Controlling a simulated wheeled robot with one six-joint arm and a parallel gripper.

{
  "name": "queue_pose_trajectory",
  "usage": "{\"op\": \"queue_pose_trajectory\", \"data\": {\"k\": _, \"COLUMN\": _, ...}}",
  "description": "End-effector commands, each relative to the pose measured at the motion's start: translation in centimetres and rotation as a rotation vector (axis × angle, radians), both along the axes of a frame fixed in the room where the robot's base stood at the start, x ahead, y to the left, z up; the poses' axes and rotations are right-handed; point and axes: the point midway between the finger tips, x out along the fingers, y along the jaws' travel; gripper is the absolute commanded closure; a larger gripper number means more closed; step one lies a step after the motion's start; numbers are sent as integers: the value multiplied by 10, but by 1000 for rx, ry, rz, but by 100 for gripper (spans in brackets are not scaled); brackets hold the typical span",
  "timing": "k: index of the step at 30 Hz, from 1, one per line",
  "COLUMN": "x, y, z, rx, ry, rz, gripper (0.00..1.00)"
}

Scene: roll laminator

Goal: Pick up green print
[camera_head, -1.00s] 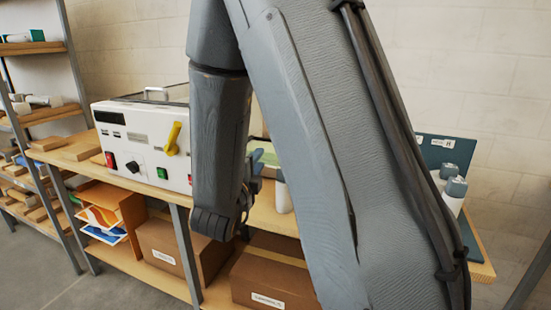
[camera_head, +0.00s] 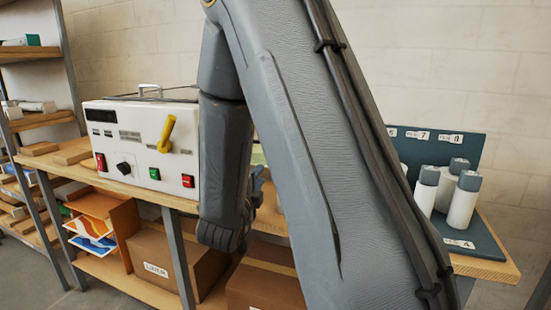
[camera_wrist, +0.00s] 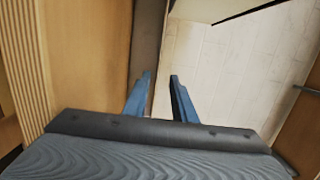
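I cannot pick out the green print for certain. A pale green patch (camera_head: 258,155) shows on the bench behind my arm, mostly hidden. A green edge (camera_head: 66,211) also shows at the left of the sheet rack (camera_head: 125,222) under the bench, where orange and blue prints lie. My gripper shows in the wrist view (camera_wrist: 160,82), with its two blue fingers apart and nothing between them. In the head view its end is partly hidden beside my arm, in front of the bench.
The white laminator (camera_head: 140,140) with a yellow lever stands on the bench (camera_head: 490,268). Cardboard boxes (camera_head: 165,262) fill the lower shelf. Capped bottles (camera_head: 462,205) stand on a blue-green stand at right. A shelf rack (camera_head: 65,60) is at far left. My arm blocks the middle.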

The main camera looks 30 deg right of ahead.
Motion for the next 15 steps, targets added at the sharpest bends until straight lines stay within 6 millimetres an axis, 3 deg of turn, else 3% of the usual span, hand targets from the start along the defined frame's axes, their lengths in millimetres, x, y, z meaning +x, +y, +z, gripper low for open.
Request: {"op": "queue_pose_trajectory", "data": {"k": 15, "x": 37, "y": -43, "z": -1, "rx": 1, "ry": 2, "rz": -3, "gripper": 76}}
